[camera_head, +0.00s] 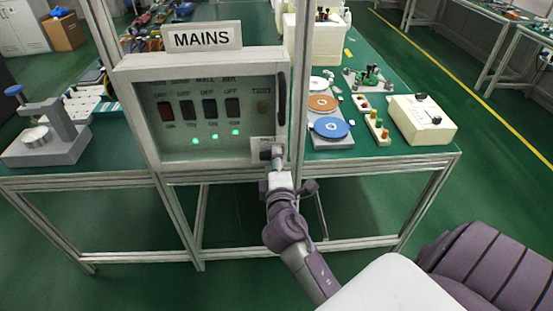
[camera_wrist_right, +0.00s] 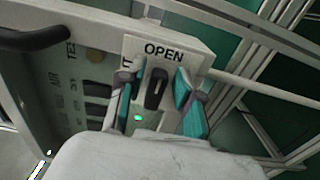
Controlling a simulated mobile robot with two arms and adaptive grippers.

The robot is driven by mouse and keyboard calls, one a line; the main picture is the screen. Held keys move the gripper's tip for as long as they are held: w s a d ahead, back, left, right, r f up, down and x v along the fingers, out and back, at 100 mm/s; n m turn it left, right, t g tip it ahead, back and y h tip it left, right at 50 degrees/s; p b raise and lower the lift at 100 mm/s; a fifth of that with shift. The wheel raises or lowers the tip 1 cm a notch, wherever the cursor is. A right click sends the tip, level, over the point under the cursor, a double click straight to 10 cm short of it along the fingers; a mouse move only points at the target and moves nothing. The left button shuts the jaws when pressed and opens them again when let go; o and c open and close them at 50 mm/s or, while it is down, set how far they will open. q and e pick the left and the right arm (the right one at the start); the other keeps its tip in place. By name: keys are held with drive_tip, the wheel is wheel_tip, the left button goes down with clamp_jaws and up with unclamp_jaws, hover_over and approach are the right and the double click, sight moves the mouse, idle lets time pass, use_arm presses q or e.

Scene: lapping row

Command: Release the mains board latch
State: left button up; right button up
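The mains board (camera_head: 145,118) is a pale box under a MAINS sign (camera_head: 205,38). Its clear front shows a row of switches and three lit green lights. The latch (camera_wrist_right: 156,88) is a black lever on a white plate at the board's lower right corner. In the right wrist view its long axis runs roughly toward the word OPEN; a second word at left is partly hidden. My right gripper (camera_head: 276,163) is at this corner, its teal-padded fingers (camera_wrist_right: 156,102) apart on either side of the lever, with visible gaps. My left gripper is not in view.
The board stands at the front of a green bench (camera_head: 400,155) with a metal frame. A grey fixture (camera_head: 50,140) is at left. Coloured discs (camera_head: 329,127) and a cream box (camera_head: 422,120) are at right. A frame post (camera_head: 300,80) rises beside the board.

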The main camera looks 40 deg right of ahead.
drive_tip(key=v, duration=0.7)
drive_tip(key=shift+s+a, duration=0.1)
drive_tip(key=shift+s, duration=0.15)
idle(0.5)
